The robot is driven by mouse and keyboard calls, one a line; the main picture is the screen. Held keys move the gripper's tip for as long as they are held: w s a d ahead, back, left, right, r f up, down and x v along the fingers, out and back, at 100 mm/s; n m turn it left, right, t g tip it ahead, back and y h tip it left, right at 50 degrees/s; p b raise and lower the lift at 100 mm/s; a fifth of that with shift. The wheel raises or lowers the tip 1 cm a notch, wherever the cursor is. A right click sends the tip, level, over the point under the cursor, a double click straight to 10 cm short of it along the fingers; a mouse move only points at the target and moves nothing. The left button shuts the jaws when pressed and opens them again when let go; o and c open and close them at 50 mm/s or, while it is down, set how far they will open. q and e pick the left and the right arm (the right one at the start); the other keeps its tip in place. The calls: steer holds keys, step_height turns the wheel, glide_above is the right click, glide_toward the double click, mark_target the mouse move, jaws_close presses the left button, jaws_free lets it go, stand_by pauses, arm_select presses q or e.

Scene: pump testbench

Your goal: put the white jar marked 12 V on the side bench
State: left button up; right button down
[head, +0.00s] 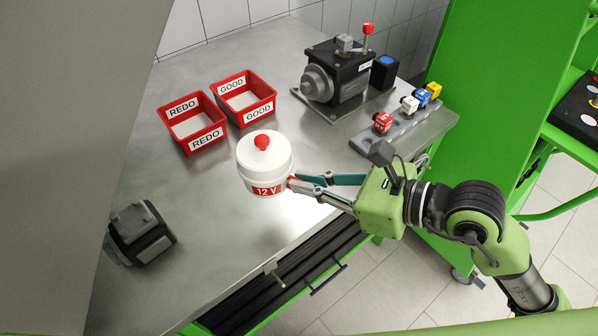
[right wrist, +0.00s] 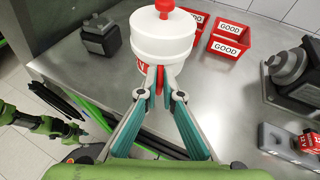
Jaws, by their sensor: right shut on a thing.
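The white jar (head: 265,160) has a red knob on its lid and a red 12 V label. It is upright over the front middle of the steel bench (head: 215,240). My right gripper (head: 293,183) is shut on the lower right side of the jar. In the right wrist view the jar (right wrist: 163,40) stands at the fingertips (right wrist: 155,80), with red between them. Whether the jar's base touches the steel is hard to tell. My left gripper does not show clearly in either view. I cannot tell which surface is the side bench.
Two red bins marked REDO (head: 191,123) and GOOD (head: 244,97) stand behind the jar. A dark pump (head: 338,75) and a rack (head: 404,128) with several coloured blocks are at right. A dark device (head: 140,233) sits at left. A green frame (head: 500,90) rises at right.

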steer(key=w+f, duration=0.2)
steer(key=w, duration=0.1)
steer(key=w+f+p, duration=0.1)
steer(key=w+f, duration=0.2)
steer(key=w, duration=0.1)
steer(key=w+f+p, duration=0.1)
steer(key=w+f, duration=0.1)
steer(key=w, duration=0.2)
steer(key=shift+w+d+f, duration=0.25)
steer(key=shift+w+f, duration=0.5)
steer(key=shift+f, duration=0.15)
step_height(320, 180, down, 3)
steer(key=shift+w+r+p, duration=0.1)
steer(key=shift+p, duration=0.35)
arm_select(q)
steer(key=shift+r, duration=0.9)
arm_select(e)
steer(key=shift+f, duration=0.2)
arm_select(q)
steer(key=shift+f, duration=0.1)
arm_select(e)
steer(key=shift+f, duration=0.1)
